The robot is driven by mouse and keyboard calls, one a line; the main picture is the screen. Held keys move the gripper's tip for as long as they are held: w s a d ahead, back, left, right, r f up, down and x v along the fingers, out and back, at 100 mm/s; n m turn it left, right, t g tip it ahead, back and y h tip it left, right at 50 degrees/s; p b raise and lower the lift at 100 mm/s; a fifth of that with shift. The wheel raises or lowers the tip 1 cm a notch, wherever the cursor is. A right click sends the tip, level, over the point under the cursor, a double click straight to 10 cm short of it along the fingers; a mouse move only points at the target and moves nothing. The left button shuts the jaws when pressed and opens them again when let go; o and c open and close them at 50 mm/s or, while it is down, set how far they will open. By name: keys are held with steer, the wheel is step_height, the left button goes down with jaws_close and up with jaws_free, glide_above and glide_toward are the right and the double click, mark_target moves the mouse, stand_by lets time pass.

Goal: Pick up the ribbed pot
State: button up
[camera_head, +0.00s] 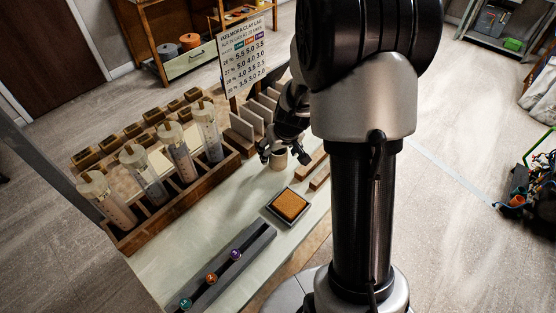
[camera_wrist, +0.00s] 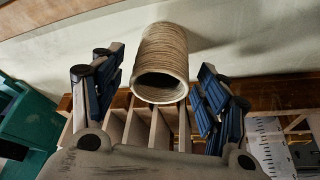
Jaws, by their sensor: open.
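The ribbed pot (camera_head: 279,161) is a small beige cylinder standing on the pale table top. In the wrist view the ribbed pot (camera_wrist: 163,50) shows its ridged tan side and open, hollow rim. My gripper (camera_head: 285,153) reaches down at the pot, its fingers spread to either side. In the wrist view my gripper (camera_wrist: 158,88) has a dark blue-padded finger left and right of the pot, with a visible gap on each side. Nothing is held. In the head view the fingers partly hide the pot's upper part.
Upright pale slabs (camera_head: 247,122) stand close behind the pot. A wooden rack (camera_head: 125,240) with several clear cylinders is to the left. A tray with an orange-brown pad (camera_head: 290,204) and a grey bar with coloured balls (camera_head: 228,266) lie in front. A lettered sign (camera_head: 243,55) stands behind.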

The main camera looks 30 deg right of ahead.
steer(key=shift+f, duration=0.15)
steer(key=shift+c, duration=0.5)
steer(key=c, duration=1.1)
